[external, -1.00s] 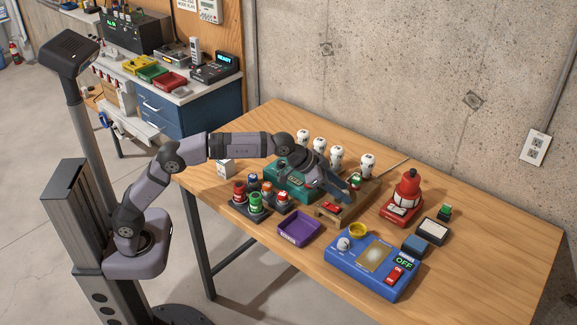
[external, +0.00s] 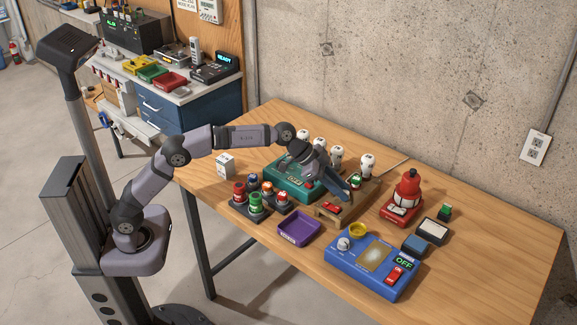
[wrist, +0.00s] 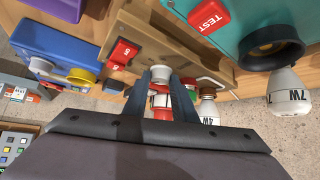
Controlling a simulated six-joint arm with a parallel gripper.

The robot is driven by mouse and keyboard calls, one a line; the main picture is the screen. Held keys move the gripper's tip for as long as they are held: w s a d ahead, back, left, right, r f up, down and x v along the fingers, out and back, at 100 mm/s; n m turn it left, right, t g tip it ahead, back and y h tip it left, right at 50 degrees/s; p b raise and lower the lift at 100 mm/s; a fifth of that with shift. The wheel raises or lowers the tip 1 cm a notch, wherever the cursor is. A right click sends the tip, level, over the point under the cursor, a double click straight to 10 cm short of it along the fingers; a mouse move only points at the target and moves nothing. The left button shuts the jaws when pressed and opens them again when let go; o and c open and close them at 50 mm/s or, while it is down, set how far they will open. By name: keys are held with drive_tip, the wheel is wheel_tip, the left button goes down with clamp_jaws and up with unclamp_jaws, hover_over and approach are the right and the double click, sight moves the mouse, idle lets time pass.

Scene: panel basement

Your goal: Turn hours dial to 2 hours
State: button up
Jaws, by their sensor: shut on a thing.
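The blue control box (external: 349,277) sits at the front right of the table. Its white dial (external: 344,243) is at the left end, beside a yellow round piece (external: 357,229); which one is the hours dial I cannot read. In the wrist view the blue box (wrist: 45,45) is at left, with the white dial (wrist: 40,65) and yellow piece (wrist: 84,77). My gripper (external: 350,193) is by the wooden box, behind and apart from the blue box. In the wrist view its fingers are closed around a small pale-topped object (wrist: 161,74), mostly hidden.
The wooden box (external: 329,213) has a red switch. The teal box (external: 283,184) stands left of it, white bulbs (external: 337,157) behind. The front right table edge is clear.

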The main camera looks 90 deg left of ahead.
drive_tip(key=m+h+p, duration=0.1)
drive_tip(key=m+p, duration=0.1)
drive_tip(key=shift+a+r+m+g+h, duration=0.15)
drive_tip(key=shift+a+m+g+h, duration=0.15)
drive_tip(key=shift+h, duration=0.1)
drive_tip(key=m+g+h+p, duration=0.1)
drive_tip(key=m+p, duration=0.1)
drive_tip(key=p, duration=0.2)
drive_tip(key=shift+w+h, duration=0.15)
drive_tip(key=shift+h, duration=0.15)
drive_tip(key=m+p, duration=0.1)
drive_tip(key=p, duration=0.2)
drive_tip(key=shift+r+g, duration=0.1)
drive_tip(key=shift+g, duration=0.2)
drive_tip(key=m+p, duration=0.1)
drive_tip(key=p, duration=0.3)
drive_tip(key=shift+w+a+r+h, duration=0.1)
drive_tip(key=shift+w+r+h, duration=0.1)
drive_tip(key=shift+h, duration=0.2)
drive_tip(key=shift+p, duration=0.95)
drive_tip(key=m+g+p, duration=0.1)
drive_tip(key=p, duration=0.3)
drive_tip(key=shift+f+h, duration=0.1)
drive_tip(key=shift+h, duration=0.2)
drive_tip(key=shift+f+p, duration=0.25)
drive_tip(key=shift+p, duration=0.3)
drive_tip(key=o, duration=1)
drive_tip(key=shift+o, duration=0.2)
drive_tip(key=shift+f, duration=0.1)
